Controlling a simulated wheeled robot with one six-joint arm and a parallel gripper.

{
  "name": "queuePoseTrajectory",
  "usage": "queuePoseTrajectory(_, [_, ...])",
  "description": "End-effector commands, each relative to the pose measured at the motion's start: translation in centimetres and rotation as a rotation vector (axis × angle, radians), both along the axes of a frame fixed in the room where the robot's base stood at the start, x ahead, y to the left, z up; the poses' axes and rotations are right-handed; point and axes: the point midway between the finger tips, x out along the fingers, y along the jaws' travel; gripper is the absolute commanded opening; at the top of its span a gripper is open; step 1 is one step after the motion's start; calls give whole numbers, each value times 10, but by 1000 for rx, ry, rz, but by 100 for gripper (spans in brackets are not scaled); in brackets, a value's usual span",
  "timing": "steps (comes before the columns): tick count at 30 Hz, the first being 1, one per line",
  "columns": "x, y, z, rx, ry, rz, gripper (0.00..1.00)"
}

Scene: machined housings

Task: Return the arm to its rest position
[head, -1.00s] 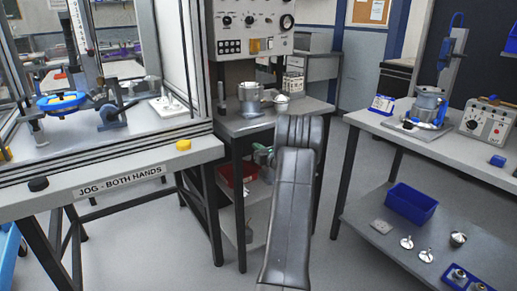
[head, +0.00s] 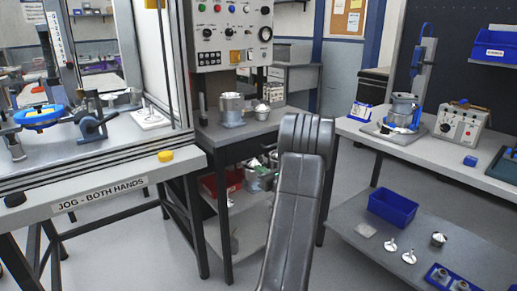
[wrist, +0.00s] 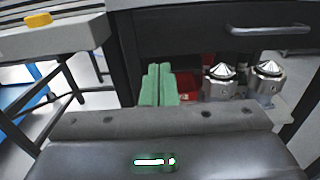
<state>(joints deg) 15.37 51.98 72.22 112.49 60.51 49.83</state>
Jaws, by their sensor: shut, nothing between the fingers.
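My arm (head: 294,215) rises in the middle foreground of the head view, its upper link folded near the workbench's front. My gripper's green fingers (wrist: 159,84) show in the wrist view, pressed together with nothing between them. They point toward the dark bench front and the lower shelf beneath it. In the head view the arm hides most or all of the gripper.
Two cone-topped metal housings (wrist: 220,81) (wrist: 266,78) stand right of the fingers, near a red bin (wrist: 188,84). The jog station (head: 100,195) is at left, a bench (head: 440,155) at right. A blue bin (head: 390,207) sits on its lower shelf. Floor between is clear.

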Motion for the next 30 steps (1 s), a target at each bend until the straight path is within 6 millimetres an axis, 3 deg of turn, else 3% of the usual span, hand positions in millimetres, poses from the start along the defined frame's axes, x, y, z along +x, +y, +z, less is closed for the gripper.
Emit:
queuePoseTrajectory(11, [7, 6, -1, 0, 0, 1, 0])
queuePoseTrajectory(25, [74, 59, -1, -1, -1, 3, 0])
queuePoseTrajectory(30, [86, 70, 1, 0, 0, 0, 0])
